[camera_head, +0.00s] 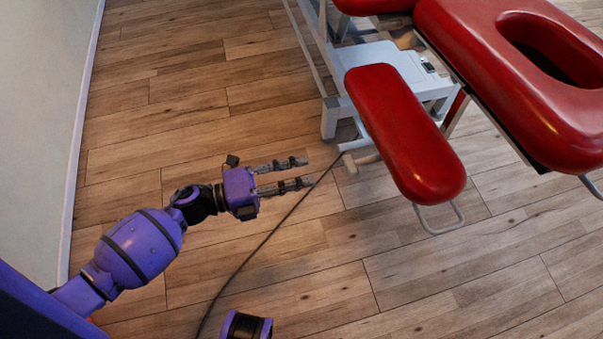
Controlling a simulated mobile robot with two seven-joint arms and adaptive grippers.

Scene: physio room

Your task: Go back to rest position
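My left arm comes in from the left, and its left gripper (306,171) points right over the wooden floor. Its two dark fingers lie parallel with a clear gap between them, open and empty. The fingertips are just left of the treatment table's red armrest in the picture and appear apart from it. A purple and black part of my body shows at the bottom edge. My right gripper is not in view.
A red padded treatment table (480,60) with a face hole stands at the upper right. Its red armrest (405,130) and white metal frame (330,118) extend toward my gripper. A dark cable (262,243) crosses the floor. A pale wall (40,120) bounds the left; lower-right floor is clear.

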